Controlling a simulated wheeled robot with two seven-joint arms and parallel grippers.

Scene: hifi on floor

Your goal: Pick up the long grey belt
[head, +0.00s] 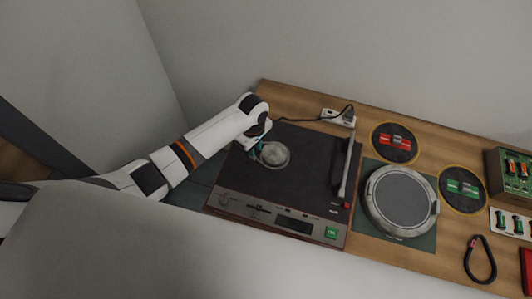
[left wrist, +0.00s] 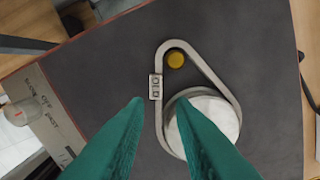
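The long grey belt (left wrist: 211,73) shows in the left wrist view as a slanted loop on the dark turntable deck (left wrist: 100,60). It passes around a small brass pulley (left wrist: 176,60) and a round silver disc (left wrist: 210,118). A small marked tag (left wrist: 156,87) sits on its left strand. My left gripper (left wrist: 160,103) has green fingers, open and apart, with the left strand visible between the tips. In the head view my left gripper (head: 262,147) is over the deck beside the silver disc, and I cannot make out the belt there. My right gripper is not in view.
A tonearm (head: 347,165) stands at the deck's right. On the wooden board (head: 450,220) lie a round platter (head: 400,201), dark discs with red clips (head: 395,140) and green clips (head: 462,188), and a black loop (head: 469,265). A crate (head: 507,180) stands at far right.

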